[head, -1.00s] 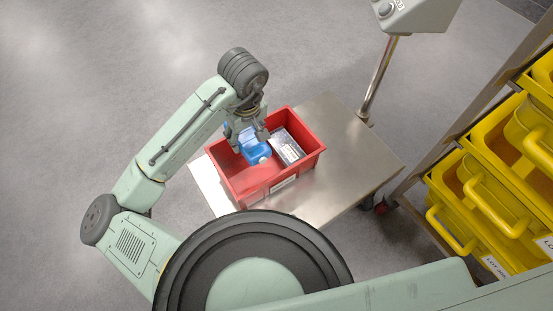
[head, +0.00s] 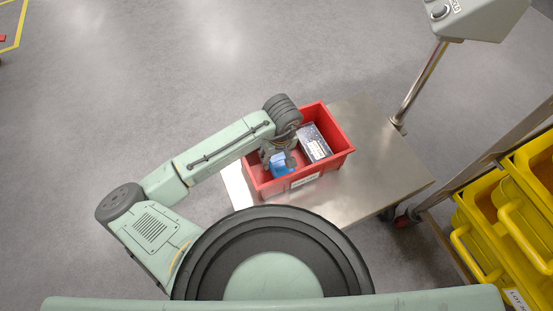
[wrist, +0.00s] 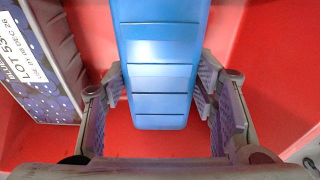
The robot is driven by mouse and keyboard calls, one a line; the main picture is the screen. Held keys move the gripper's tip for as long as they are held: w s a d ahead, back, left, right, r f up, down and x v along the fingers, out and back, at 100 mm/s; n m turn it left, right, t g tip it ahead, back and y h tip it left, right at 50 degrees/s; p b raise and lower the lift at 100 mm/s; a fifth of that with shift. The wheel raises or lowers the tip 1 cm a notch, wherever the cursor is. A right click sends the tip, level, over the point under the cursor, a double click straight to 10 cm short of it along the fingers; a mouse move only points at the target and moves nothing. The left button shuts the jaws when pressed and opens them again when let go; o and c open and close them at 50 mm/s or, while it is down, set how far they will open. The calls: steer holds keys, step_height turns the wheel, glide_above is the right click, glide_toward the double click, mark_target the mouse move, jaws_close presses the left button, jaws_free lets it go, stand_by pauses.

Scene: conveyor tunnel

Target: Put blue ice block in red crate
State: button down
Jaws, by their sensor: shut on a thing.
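The blue ice block (head: 281,167) is inside the red crate (head: 334,158), in its left part, partly hidden by my gripper in the head view. In the wrist view the ribbed blue ice block (wrist: 158,70) stands between the two fingers of my gripper (wrist: 160,105). My gripper (head: 277,155) is shut on it and reaches down into the crate. The red floor and walls of the crate (wrist: 270,70) surround the block in the wrist view. I cannot tell whether the block touches the crate floor.
A dark box with a white label (head: 315,143) lies in the right part of the crate; it shows at left in the wrist view (wrist: 60,75). The crate stands on a steel platform (head: 380,165) with a post (head: 420,80). Yellow bins (head: 510,215) sit on a rack at right.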

mark_target(279, 161)
steer(key=shift+f, duration=1.15)
steer(key=shift+f, duration=0.2)
steer(key=c, duration=0.6)
jaws_free()
steer(key=shift+c, duration=0.2)
steer(key=r, duration=0.4)
steer(key=s+r+p, duration=0.1)
steer(key=r, duration=0.3)
steer(key=r+p, duration=0.1)
steer(key=r, duration=0.3)
steer(key=shift+s+d+r, duration=0.15)
steer(key=shift+s+d, duration=0.15)
steer(key=shift+s, duration=0.05)
